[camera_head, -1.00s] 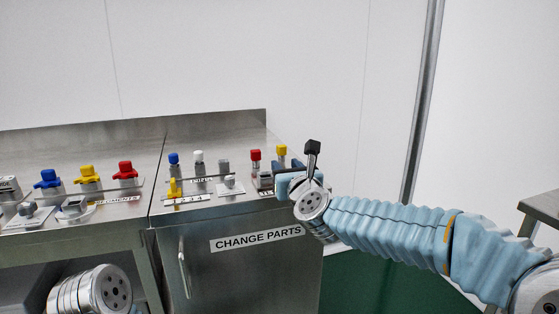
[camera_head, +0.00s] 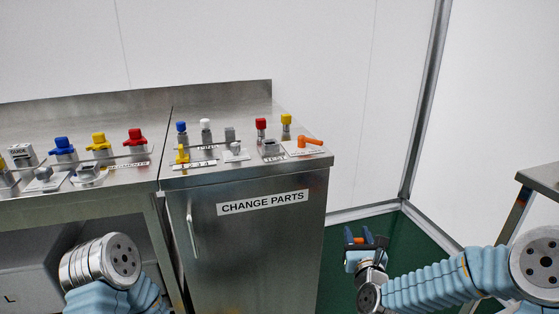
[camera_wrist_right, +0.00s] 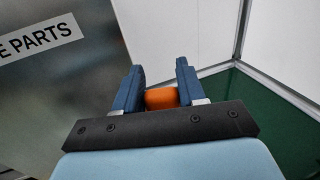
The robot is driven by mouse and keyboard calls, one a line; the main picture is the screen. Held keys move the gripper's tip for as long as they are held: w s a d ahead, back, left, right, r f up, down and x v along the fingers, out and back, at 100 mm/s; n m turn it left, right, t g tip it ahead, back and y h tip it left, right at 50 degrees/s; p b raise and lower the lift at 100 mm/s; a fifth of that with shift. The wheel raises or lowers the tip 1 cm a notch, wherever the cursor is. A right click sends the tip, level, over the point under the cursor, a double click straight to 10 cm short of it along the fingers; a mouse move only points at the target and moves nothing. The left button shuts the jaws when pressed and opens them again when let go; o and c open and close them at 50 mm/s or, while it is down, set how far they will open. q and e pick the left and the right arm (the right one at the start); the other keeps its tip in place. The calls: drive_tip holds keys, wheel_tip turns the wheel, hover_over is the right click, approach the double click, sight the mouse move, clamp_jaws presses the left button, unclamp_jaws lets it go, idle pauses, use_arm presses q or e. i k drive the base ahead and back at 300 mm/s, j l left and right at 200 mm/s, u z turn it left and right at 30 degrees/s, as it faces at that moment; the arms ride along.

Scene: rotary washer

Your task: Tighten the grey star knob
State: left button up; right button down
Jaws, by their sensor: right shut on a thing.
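Grey knobs sit on pale plates on the left bench, one grey knob (camera_head: 43,175) at the far left and another grey knob (camera_head: 88,171) beside it. A smaller grey knob (camera_head: 236,149) stands on the cabinet top. I cannot tell which is the star knob. My right gripper (camera_head: 367,238) is in front of and to the right of the cabinet, below its top and well away from the knobs. In the right wrist view its blue fingers are shut on an orange piece (camera_wrist_right: 161,97), mostly hidden. My left gripper is out of view.
The cabinet (camera_head: 255,245) carries several coloured pegs and an orange handle (camera_head: 310,141) at its top right edge. Blue, yellow and red knobs stand on the bench (camera_head: 100,196). A metal table (camera_head: 540,178) is at the right. Green floor lies open between.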

sight(44, 173)
drive_tip(key=k+j+u, duration=0.1)
drive_tip(key=u, duration=1.05)
drive_tip(key=k+j, duration=0.1)
